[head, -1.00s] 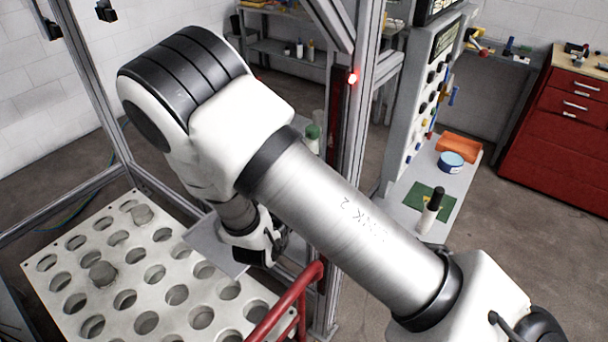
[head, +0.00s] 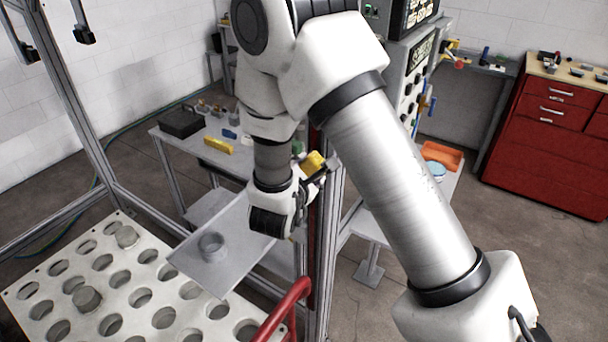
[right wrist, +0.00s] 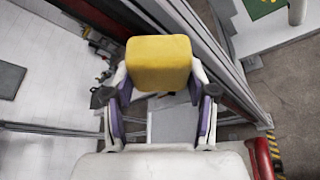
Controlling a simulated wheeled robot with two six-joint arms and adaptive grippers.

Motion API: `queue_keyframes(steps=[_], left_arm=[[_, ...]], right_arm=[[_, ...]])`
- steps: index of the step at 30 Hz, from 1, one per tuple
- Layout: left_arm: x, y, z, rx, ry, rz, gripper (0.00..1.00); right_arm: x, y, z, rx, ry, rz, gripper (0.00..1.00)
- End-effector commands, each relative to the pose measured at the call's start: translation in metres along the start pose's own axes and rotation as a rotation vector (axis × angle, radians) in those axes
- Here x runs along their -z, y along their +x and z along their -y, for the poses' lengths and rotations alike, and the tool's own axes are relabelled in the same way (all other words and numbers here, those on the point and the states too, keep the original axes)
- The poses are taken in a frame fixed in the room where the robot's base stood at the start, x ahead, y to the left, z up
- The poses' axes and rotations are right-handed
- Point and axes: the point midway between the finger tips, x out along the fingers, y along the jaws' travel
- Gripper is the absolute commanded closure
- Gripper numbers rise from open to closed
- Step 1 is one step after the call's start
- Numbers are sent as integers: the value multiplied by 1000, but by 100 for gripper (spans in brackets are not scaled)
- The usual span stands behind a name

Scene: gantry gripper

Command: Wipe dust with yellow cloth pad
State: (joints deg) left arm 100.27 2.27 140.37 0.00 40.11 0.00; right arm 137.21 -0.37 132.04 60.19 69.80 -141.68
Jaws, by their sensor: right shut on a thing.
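The yellow cloth pad (right wrist: 160,62) fills the middle of the right wrist view. My right gripper (right wrist: 160,95) is shut on it, with a finger at each side. In the head view only part of the pad (head: 314,162) shows, behind my right wrist. My right gripper (head: 306,182) is there beside the red-and-grey upright post, above the far end of a small grey plate (head: 195,268). I cannot make out dust on any surface. My left gripper is not in view.
A pale panel with round holes (head: 150,278) lies at lower left. A red rail (head: 285,312) and the frame post (head: 318,240) stand close by. A side table (head: 180,147) holds small items.

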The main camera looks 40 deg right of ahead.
Motion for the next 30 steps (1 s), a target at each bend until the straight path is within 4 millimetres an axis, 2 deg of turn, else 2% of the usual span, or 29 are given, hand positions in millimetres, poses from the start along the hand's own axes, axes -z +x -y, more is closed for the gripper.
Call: queue_keyframes(steps=[14, 30], left_arm=[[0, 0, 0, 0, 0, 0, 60], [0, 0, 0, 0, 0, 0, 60]], right_arm=[[0, 0, 0, 0, -1, 0, 72], [-4, 10, 0, 0, 0, -1, 72]])
